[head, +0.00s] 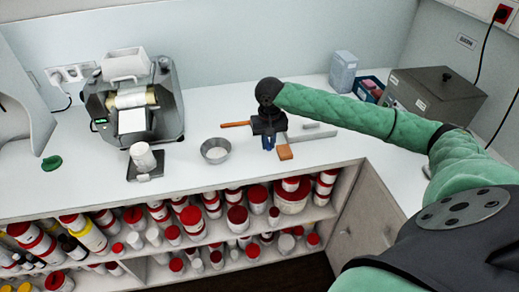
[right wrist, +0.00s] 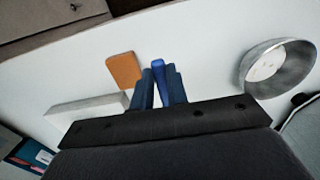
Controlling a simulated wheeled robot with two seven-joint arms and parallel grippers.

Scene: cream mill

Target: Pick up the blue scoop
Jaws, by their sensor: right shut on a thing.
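My right gripper (head: 268,142) points down over the white worktop, right of a metal bowl (head: 215,150). In the right wrist view its two dark blue-grey fingers (right wrist: 160,82) are closed on a narrow bright blue piece, the blue scoop (right wrist: 158,68). Only this slim part of the scoop shows between the fingers; the rest is hidden by them. In the head view the scoop is mostly covered by the gripper. Whether it touches the worktop I cannot tell. My left gripper is not in view.
An orange block (head: 285,152) and a pale grey bar (head: 312,135) lie close beside the gripper; an orange handle (head: 235,125) lies left of it. A mill machine (head: 165,100) and white jar (head: 142,155) stand left. A grey metal box (head: 435,95) stands right.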

